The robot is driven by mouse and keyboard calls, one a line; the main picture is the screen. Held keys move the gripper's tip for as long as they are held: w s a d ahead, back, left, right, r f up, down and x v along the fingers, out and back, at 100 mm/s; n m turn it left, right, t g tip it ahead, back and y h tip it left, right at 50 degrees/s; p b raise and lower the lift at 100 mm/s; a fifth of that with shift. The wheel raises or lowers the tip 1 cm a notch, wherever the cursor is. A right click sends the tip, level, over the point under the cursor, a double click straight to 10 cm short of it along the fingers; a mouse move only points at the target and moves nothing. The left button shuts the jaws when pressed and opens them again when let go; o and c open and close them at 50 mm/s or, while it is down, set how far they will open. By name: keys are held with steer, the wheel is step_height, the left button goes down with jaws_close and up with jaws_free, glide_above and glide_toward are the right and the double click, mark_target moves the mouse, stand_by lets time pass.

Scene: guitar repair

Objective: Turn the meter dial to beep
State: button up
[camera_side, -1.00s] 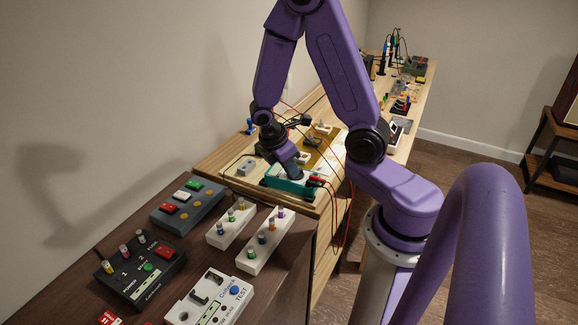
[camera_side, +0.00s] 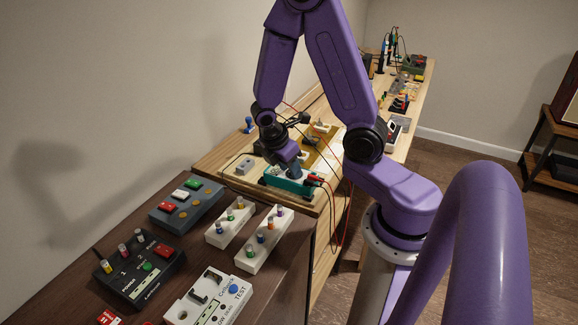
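The meter (camera_side: 287,186) is a teal-edged box lying on the wooden bench, with red and black leads plugged in at its right end. Its dial is hidden behind my gripper and cannot be made out. My gripper (camera_side: 294,172) points down at the top of the meter, at the end of my purple arm. Its fingertips are too small and covered to tell whether they are open or shut, or whether they touch the dial.
A dark cabinet in front holds a grey button box (camera_side: 187,207), a black box with knobs (camera_side: 140,268), white peg blocks (camera_side: 264,240) and a white tester (camera_side: 209,298). Red and black wires (camera_side: 349,215) hang over the bench's right edge. More tools stand along the bench behind.

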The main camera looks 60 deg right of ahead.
steer(key=v, duration=1.7)
steer(key=shift+r, duration=0.25)
steer(key=shift+a, duration=0.1)
steer(key=s+a+f+t+y, duration=0.1)
steer(key=s+a+y, duration=0.1)
steer(key=s+a, duration=0.3)
steer(key=s+a+f+m+y, duration=0.1)
steer(key=s+a, duration=0.4)
steer(key=s, duration=0.7)
steer(key=shift+s+a+f+t+y, duration=0.25)
steer(key=shift+f+t+y, duration=0.15)
steer(key=shift+f+y, duration=0.4)
